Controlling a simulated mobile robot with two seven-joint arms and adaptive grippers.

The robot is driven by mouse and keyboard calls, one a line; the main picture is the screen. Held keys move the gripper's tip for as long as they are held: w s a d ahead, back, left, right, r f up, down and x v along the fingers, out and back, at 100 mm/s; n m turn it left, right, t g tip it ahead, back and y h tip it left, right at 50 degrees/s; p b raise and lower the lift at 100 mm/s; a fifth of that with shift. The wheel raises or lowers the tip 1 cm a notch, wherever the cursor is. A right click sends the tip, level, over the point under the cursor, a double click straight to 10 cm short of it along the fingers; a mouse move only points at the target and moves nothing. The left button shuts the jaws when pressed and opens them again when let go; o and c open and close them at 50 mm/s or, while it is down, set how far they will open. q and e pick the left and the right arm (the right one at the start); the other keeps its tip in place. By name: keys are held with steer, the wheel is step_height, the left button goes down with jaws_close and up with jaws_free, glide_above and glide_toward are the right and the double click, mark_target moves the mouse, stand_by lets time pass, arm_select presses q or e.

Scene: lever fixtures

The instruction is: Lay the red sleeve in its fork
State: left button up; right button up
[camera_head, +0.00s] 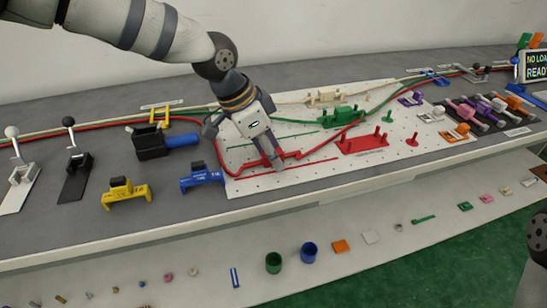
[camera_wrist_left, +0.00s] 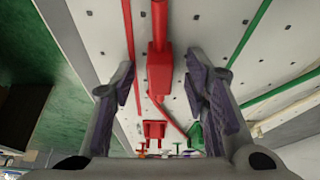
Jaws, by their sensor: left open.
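The red sleeve (camera_wrist_left: 160,72) is a block on the red cable, lying over the white perforated board. In the left wrist view it lies between the two fingers of my left gripper (camera_wrist_left: 160,88), with a gap on each side. My left gripper (camera_head: 272,162) is open, pointing down low over the board; in the head view it partly hides the sleeve. The red fork (camera_head: 362,146), a red base with upright posts, stands to the right on the board; it also shows in the left wrist view (camera_wrist_left: 154,130). My right gripper is not in view.
A green block (camera_head: 339,117) on the green cable and a cream block (camera_head: 325,96) lie farther back. A red peg (camera_head: 411,140) stands right of the fork. Blue (camera_head: 202,178) and yellow (camera_head: 126,193) fixtures stand left. Small parts line the front shelf.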

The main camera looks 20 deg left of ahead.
arm_select(q)
steer(key=shift+r, duration=0.15)
jaws_close()
steer(key=shift+r, duration=0.1)
